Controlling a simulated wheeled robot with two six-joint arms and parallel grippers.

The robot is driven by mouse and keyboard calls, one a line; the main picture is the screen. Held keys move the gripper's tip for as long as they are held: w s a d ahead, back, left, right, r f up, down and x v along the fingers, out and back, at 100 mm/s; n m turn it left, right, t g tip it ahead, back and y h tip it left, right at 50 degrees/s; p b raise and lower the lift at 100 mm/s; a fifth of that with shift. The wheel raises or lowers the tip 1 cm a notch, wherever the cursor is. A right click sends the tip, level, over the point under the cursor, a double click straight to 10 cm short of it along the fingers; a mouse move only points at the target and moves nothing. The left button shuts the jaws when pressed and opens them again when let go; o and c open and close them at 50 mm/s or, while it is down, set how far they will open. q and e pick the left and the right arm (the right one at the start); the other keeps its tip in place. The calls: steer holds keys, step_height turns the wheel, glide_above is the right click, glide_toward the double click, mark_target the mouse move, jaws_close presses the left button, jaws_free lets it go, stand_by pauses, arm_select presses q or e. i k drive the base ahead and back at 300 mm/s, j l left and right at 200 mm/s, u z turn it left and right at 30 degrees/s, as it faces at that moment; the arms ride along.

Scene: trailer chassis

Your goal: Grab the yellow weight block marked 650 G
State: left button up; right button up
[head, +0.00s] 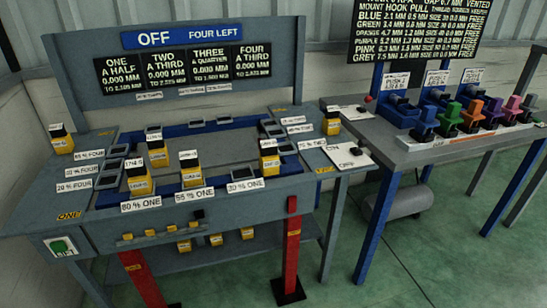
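Several yellow weight blocks with black tops and small white labels stand on the grey bench. One is at the left end (61,143), and one is at the right end (332,124). Others sit in or along the blue-framed tray: back left (157,157), front left (138,184), front middle (191,175) and right (269,164). Smaller yellow blocks (216,240) are on the lower shelf. The labels are too small to read, so I cannot tell which block is marked 650 G. Neither of my grippers is in view.
The blue-framed tray (290,184) has an open grey middle. A sign (181,38) reading OFF, FOUR LEFT stands behind it. Red posts (292,245) stand in front. A second table (420,153) at right holds coloured blocks (471,112). Green floor (440,240) at front right is clear.

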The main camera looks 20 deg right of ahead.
mark_target(269, 160)
steer(key=i+l, duration=0.15)
steer(key=l, duration=0.2)
steer(key=i+l, duration=0.15)
steer(key=l, duration=0.15)
steer(key=i+l, duration=0.1)
steer(key=l, duration=0.25)
steer(key=i+l, duration=0.15)
steer(key=l, duration=0.2)
steer(key=u, duration=0.05)
